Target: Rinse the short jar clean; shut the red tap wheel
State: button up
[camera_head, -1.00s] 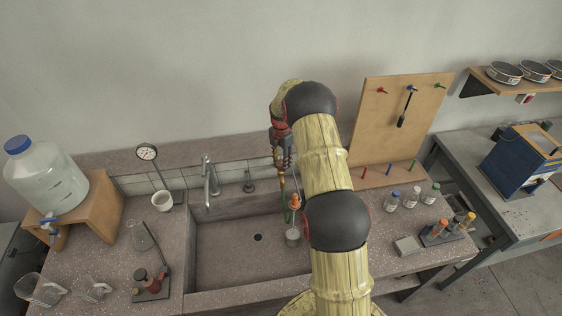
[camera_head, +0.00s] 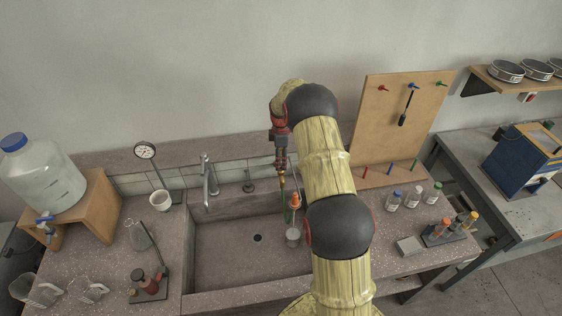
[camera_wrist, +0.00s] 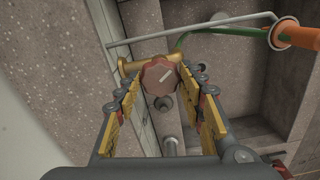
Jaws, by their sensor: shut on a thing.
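The red tap wheel (camera_wrist: 160,76), with a pale mark on its face, sits between the two fingers of my gripper (camera_wrist: 163,88) in the wrist view. The fingers are closed on its sides. In the head view my gripper (camera_head: 281,165) points down at the brass tap fitting (camera_head: 282,183) behind the sink's right part; the wheel is hidden there. A small grey container (camera_head: 293,236), likely the short jar, stands at the right side of the sink, below an orange nozzle (camera_head: 295,201). Whether water runs or the jar is clean cannot be told.
The stone sink (camera_head: 225,263) is otherwise empty around its drain. A chrome faucet (camera_head: 209,180) stands at its back left. A green hose (camera_wrist: 235,31) and orange nozzle (camera_wrist: 297,35) lie close right of the wheel. A pegboard (camera_head: 386,130) stands to the right.

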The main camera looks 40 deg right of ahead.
jog(key=m, duration=0.7)
jog(key=shift+r+b, duration=0.1)
jog(key=shift+b, duration=0.3)
dwell(0.3)
jog(key=o, duration=1.1)
jog(key=shift+o, duration=0.2)
notch_tip(320, 180, up, 12)
jog(key=shift+m, duration=0.3)
